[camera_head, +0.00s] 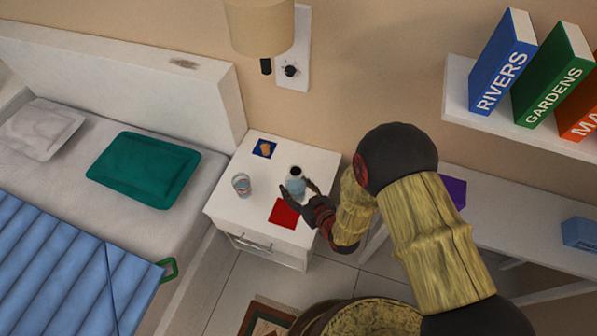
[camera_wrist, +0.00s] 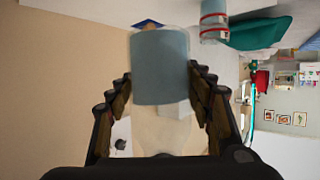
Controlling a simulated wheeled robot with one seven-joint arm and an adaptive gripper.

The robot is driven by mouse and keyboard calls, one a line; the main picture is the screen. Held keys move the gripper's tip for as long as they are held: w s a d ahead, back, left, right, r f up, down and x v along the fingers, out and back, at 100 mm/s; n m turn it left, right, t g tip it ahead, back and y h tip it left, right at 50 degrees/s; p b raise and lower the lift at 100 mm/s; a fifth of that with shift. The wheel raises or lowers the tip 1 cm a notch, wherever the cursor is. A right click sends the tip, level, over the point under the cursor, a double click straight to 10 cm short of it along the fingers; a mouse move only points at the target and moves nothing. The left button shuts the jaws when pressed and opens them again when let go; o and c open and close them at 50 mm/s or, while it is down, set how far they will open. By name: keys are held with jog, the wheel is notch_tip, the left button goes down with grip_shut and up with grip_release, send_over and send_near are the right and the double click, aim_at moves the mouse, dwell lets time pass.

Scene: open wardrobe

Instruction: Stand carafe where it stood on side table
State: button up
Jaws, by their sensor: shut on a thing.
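The carafe (camera_head: 296,181), clear with blue-grey contents and a dark top, is over the back right part of the white side table (camera_head: 229,214). I cannot tell whether its base touches the tabletop. My gripper (camera_head: 299,192) reaches in from the right and is shut on the carafe. In the wrist view, the carafe (camera_wrist: 160,68) fills the space between the two fingers (camera_wrist: 160,92). A red square (camera_head: 284,213) lies on the table's front right part.
A banded glass (camera_head: 241,185) stands on the table's left side. A blue square (camera_head: 263,148) with a small tan item lies at the back. A wall lamp (camera_head: 260,25) hangs above. The bed (camera_head: 60,175) is left, and a desk (camera_head: 510,212) is right.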

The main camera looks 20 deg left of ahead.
jog(key=w+a+f+b, duration=0.1)
jog(key=w+f, duration=0.2)
jog(key=w, duration=0.1)
jog(key=w+a+f+b, duration=0.1)
jog(key=w+f+b, duration=0.1)
jog(key=w+f, duration=0.1)
jog(key=w+a+f+b, duration=0.1)
jog(key=w+f+b, duration=0.1)
jog(key=w, duration=0.4)
jog(key=shift+a+f, duration=0.3)
jog(key=shift+f, duration=0.5)
notch_tip(320, 180, down, 3)
jog(key=shift+w+f+b, duration=0.1)
jog(key=shift+f+b, duration=0.1)
jog(key=shift+b, duration=0.9)
jog(key=shift+r, duration=0.1)
jog(key=o, duration=1.6)
jog(key=shift+o, duration=0.4)
